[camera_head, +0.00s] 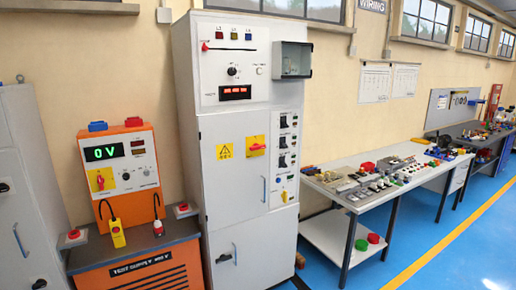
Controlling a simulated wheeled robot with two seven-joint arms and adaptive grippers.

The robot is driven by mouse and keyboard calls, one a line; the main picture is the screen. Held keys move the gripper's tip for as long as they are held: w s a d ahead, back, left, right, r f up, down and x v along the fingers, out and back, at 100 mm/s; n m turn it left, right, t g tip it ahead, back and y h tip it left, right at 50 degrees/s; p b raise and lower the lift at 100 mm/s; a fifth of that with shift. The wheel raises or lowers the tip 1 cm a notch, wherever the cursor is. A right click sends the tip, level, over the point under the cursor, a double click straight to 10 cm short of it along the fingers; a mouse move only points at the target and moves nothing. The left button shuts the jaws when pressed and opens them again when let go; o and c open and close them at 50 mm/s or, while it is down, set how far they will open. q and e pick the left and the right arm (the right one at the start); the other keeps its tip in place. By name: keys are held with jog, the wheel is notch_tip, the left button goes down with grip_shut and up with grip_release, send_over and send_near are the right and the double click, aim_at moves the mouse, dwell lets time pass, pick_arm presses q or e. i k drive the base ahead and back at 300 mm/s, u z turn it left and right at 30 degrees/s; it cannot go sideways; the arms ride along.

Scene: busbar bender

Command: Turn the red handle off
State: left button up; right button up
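A red handle (257,147) sits on a yellow plate on the front of the tall grey cabinet (225,185), right of a yellow warning sign. It looks roughly horizontal. Another red handle (100,181) sits on a yellow plate on the orange test unit (125,165), left of the cabinet. A small red-tipped lever (206,47) shows at the cabinet's upper left. The cabinet's red display (235,92) is lit, but its digits are too small to read surely. Neither of my grippers is in view.
The orange unit, with a green "0 V" display (103,152), stands on a dark-topped cart (175,230). A grey cabinet (25,190) stands at far left. A workbench (385,180) with parts is on the right. The blue floor (410,265) in front of it is clear.

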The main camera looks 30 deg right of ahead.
aim_at(256, 146)
jog(key=z, duration=0.3)
jog(key=i, duration=0.45)
jog(key=z, duration=0.5)
jog(key=i, duration=1.6)
jog(key=u, duration=0.65)
